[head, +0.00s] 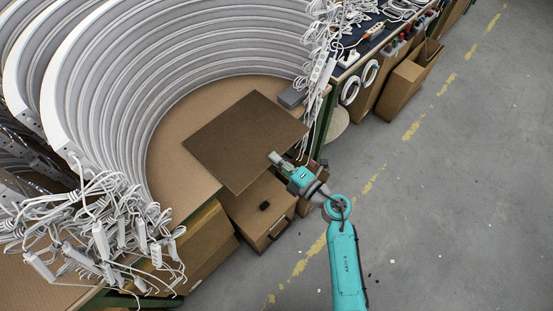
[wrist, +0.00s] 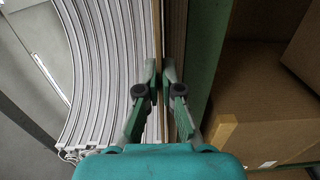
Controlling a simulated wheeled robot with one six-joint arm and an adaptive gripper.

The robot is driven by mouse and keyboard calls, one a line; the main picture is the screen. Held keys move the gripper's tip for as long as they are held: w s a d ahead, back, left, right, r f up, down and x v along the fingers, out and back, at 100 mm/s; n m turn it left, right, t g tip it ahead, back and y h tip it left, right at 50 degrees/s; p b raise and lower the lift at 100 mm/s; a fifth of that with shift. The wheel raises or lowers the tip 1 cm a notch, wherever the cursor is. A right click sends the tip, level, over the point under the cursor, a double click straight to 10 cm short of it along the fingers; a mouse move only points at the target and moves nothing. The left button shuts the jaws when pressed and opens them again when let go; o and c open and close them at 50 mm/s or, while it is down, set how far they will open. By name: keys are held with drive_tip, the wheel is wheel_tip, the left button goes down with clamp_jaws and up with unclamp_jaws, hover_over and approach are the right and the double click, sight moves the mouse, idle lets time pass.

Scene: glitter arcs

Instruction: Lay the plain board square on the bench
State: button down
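The plain board (head: 240,140) is a flat dark brown square in the head view, over the front of the tan bench (head: 172,178). Its near edge sticks out past the bench's front edge and runs roughly parallel to it. My gripper (head: 273,157) is at the middle of that near edge. In the wrist view my gripper (wrist: 159,80) has one finger on each side of the board's thin edge (wrist: 158,35) and looks shut on it. I cannot tell whether the board rests flat on the bench or is held just above it.
White curved arcs (head: 110,95) stand around the back of the bench. A grey block (head: 292,97) lies by the board's far right corner. White cable tangles (head: 100,235) lie at both bench ends. A cardboard box (head: 258,210) stands below the board. Floor at right is open.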

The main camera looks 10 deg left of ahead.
drive_tip(key=shift+f, duration=0.25)
drive_tip(key=c, duration=1.3)
unclamp_jaws()
drive_tip(key=v, duration=1.2)
drive_tip(key=shift+r, duration=0.15)
